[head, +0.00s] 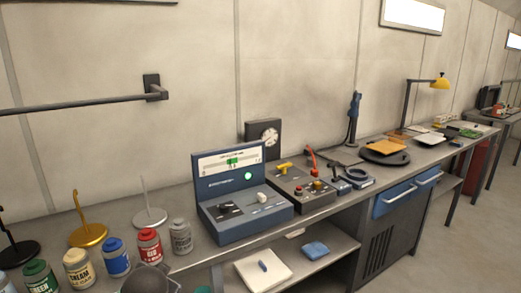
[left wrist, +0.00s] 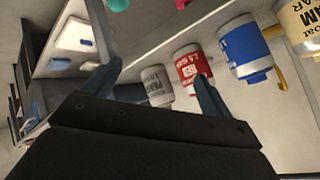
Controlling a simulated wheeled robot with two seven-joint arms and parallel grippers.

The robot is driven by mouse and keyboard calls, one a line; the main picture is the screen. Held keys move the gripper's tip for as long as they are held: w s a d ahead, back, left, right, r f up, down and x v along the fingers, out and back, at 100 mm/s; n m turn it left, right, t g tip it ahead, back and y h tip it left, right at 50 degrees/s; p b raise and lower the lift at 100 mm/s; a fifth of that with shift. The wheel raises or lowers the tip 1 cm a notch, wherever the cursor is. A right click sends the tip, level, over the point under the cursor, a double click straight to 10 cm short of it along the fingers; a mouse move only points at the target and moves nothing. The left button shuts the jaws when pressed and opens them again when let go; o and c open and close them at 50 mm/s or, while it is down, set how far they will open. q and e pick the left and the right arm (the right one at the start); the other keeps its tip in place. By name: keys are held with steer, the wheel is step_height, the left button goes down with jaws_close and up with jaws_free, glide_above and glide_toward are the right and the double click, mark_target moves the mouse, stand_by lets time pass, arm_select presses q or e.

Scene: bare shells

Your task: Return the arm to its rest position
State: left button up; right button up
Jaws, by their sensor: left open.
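My left gripper (left wrist: 155,85) shows in the left wrist view with its two dark fingers spread wide and nothing held between them. Beyond the fingers are a grey-white jar (left wrist: 156,84), a red jar (left wrist: 192,64) and a blue jar (left wrist: 243,48), seen tilted and apart from the fingers as far as I can tell. In the head view a dark rounded shape at the bottom edge, in front of the jars, may be part of my left arm; no fingers can be made out there. My right gripper is in neither view.
The long grey bench (head: 330,212) holds a row of jars, including a red one (head: 149,247), hooked stands (head: 88,232), a blue-grey instrument box (head: 240,195) and a switch box (head: 300,188). A lower shelf (head: 318,264) holds a white tray (head: 263,270) and a blue cloth-like item (head: 315,250). Floor shows at right.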

arm_select(q)
steer(key=s+d+f+n+g+h, duration=0.1)
steer(key=s+d+f+g, duration=0.1)
steer(key=s+f, duration=0.6)
steer(key=s+d+f+g+h, duration=0.1)
steer(key=s+d+f+g, duration=0.2)
steer(key=s+f, duration=0.6)
steer(key=s+d+f+n+g+h, duration=0.1)
steer(key=s+d+f+g+h, duration=0.1)
steer(key=s+d+f, duration=0.3)
steer(key=s+f, duration=0.4)
steer(key=s, duration=0.7)
steer(key=shift+d+n+g, duration=0.3)
steer(key=shift+d+g, duration=0.05)
steer(key=shift+g, duration=0.05)
steer(key=shift+f, duration=0.15)
